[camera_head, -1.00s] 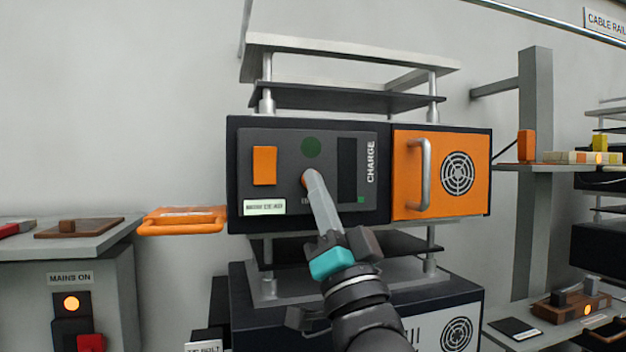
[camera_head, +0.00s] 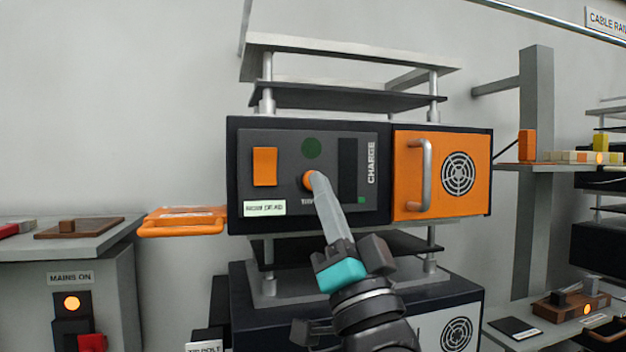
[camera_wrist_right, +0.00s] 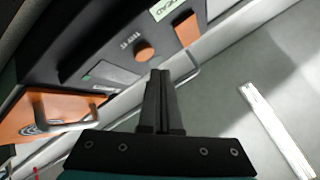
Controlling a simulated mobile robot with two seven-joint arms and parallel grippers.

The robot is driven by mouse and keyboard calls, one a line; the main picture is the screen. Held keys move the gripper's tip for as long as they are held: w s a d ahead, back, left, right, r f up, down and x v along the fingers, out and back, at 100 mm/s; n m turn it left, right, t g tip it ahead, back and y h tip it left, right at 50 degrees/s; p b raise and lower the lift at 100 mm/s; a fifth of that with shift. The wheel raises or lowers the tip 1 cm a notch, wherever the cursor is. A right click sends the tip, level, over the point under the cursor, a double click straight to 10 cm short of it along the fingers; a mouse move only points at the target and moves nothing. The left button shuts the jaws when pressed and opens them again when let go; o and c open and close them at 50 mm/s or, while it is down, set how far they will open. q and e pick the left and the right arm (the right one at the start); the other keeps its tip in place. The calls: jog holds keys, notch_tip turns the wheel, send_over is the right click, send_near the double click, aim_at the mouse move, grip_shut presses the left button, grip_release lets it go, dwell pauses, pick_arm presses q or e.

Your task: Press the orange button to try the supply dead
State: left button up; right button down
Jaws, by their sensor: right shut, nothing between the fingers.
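The round orange button (camera_head: 309,180) sits on the dark grey front panel (camera_head: 290,208) of the unit marked CHARGE. It also shows in the right wrist view (camera_wrist_right: 144,50). My right gripper (camera_head: 317,176) is shut and empty, its tips just in front of the button's right side and partly covering it in the head view. In the wrist view the tips (camera_wrist_right: 160,74) look a little apart from the button; contact is not clear. A dark green round lamp (camera_head: 311,148) is above the button and an orange rectangular piece (camera_head: 265,167) to its upper left. My left gripper is out of view.
An orange door (camera_head: 400,190) with a metal handle (camera_head: 426,175) is right of the panel. An orange handled piece (camera_head: 182,221) is left of the unit. Below left, a box marked MAINS ON has a lit orange lamp (camera_head: 72,303) and a red piece (camera_head: 91,343).

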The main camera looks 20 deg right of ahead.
jog(key=s, duration=0.4)
jog(key=shift+p, duration=0.3)
dwell(0.3)
